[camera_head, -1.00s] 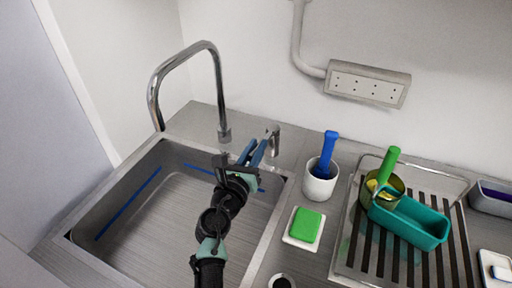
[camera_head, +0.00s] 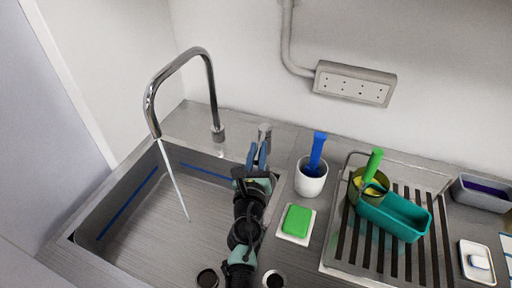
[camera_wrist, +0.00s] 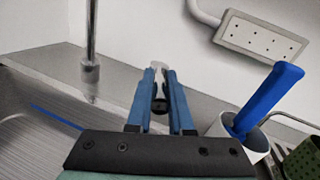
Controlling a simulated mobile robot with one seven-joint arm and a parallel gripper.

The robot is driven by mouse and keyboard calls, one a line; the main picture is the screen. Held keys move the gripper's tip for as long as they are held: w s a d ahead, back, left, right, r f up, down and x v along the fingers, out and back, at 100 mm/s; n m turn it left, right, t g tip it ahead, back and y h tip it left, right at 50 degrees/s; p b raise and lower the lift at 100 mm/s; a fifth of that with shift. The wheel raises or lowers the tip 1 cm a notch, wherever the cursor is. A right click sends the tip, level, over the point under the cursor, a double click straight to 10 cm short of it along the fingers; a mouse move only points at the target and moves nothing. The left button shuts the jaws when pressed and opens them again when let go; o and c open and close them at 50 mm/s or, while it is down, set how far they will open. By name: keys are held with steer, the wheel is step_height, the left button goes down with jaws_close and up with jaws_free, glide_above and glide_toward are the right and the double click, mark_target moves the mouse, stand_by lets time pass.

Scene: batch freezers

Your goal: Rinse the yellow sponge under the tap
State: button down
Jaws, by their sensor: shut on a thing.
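The tap (camera_head: 181,60) arches over the sink (camera_head: 130,235) at the left, and a thin stream of water (camera_head: 174,182) runs from its spout into the basin. My gripper (camera_head: 258,152) is at the short metal tap handle (camera_head: 265,131), right of the tap's base. In the wrist view its blue fingers (camera_wrist: 158,76) are closed on the pale top of the handle (camera_wrist: 158,67). A small yellow piece (camera_head: 362,184), possibly the yellow sponge, shows inside an olive cup (camera_head: 354,192) on the drying rack; most of it is hidden.
A green sponge (camera_head: 297,220) lies on a white dish right of the sink. A white cup (camera_head: 310,182) holds a blue-handled brush (camera_head: 318,150). The rack (camera_head: 336,262) also bears a teal tray (camera_head: 395,216) and a green-handled tool (camera_head: 374,163). A socket strip (camera_head: 353,84) hangs on the wall.

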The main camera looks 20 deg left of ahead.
steer(key=c, duration=0.8)
jaws_free()
steer(key=p+v, duration=0.1)
steer(key=v, duration=1.2)
